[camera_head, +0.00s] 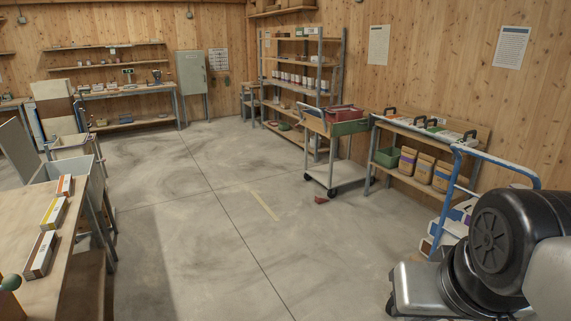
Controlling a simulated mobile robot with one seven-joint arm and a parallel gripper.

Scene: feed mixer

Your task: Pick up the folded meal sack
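I cannot pick out the folded meal sack for certain. Three tan packs with labels (425,170) stand in a row on the lower shelf of the wooden bench at the right wall. White packs with dark markings (447,232) lie low on the blue-handled cart, partly hidden behind the dark machinery-like shape at lower right. A small dark red thing (321,200) lies on the floor near the trolley; its kind is too small to tell. My gripper is not in view.
A trolley (348,172) with red and green bins stands before the shelving rack (263,62). The blue-handled cart (453,185) is at right. A wooden table (72,240) with several boxes is at left. The middle floor (200,215) is open.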

